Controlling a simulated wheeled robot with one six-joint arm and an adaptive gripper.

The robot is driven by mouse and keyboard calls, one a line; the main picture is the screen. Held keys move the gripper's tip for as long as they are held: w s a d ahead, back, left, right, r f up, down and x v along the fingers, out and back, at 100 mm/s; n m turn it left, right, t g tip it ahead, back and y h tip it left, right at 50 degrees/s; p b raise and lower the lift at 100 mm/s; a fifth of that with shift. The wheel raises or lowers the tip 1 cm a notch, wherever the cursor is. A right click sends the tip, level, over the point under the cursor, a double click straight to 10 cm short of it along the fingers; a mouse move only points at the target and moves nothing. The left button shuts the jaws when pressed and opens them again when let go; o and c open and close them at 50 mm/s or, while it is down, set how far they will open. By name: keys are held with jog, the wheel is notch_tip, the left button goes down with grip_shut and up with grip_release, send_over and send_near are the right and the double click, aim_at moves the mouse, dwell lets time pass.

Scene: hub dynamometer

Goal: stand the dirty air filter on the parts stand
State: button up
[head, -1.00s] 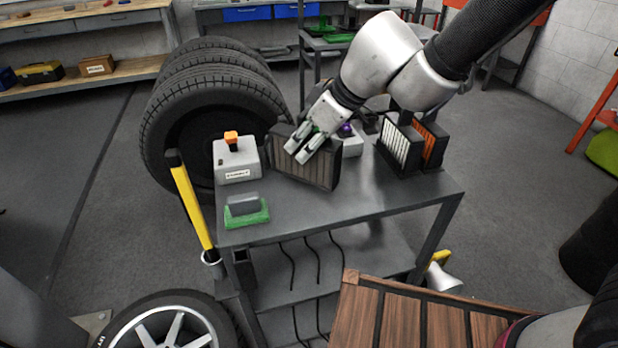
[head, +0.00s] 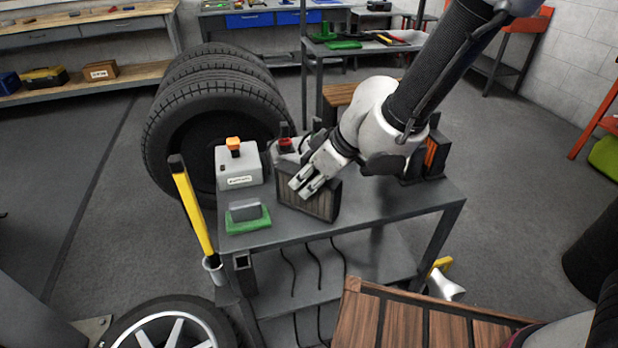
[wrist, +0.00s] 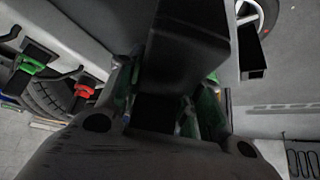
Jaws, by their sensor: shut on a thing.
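The dirty air filter (head: 318,206), a dark-framed block with grey-brown pleats, is upright in my gripper (head: 303,187) near the front middle of the grey stand's top (head: 385,207). My gripper is shut on its upper part. I cannot tell whether the filter's lower edge touches the top. In the wrist view, a dark block (wrist: 190,40) fills the space between the fingers. An orange-pleated filter (head: 431,155) in a dark frame stands at the right end of the top, partly hidden by my arm.
A grey box with an orange knob (head: 238,165) and a green-based block (head: 247,216) are left of the filter. A red-topped item (head: 286,145) stands behind it. Tyres (head: 215,115) stand behind the stand. A yellow bar (head: 192,215) rises at its left corner.

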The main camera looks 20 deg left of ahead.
jog(key=o, duration=1.2)
jog(key=shift+f, duration=0.1)
jog(key=shift+c, duration=0.2)
jog(key=shift+r, duration=0.2)
jog(key=v, duration=1.2)
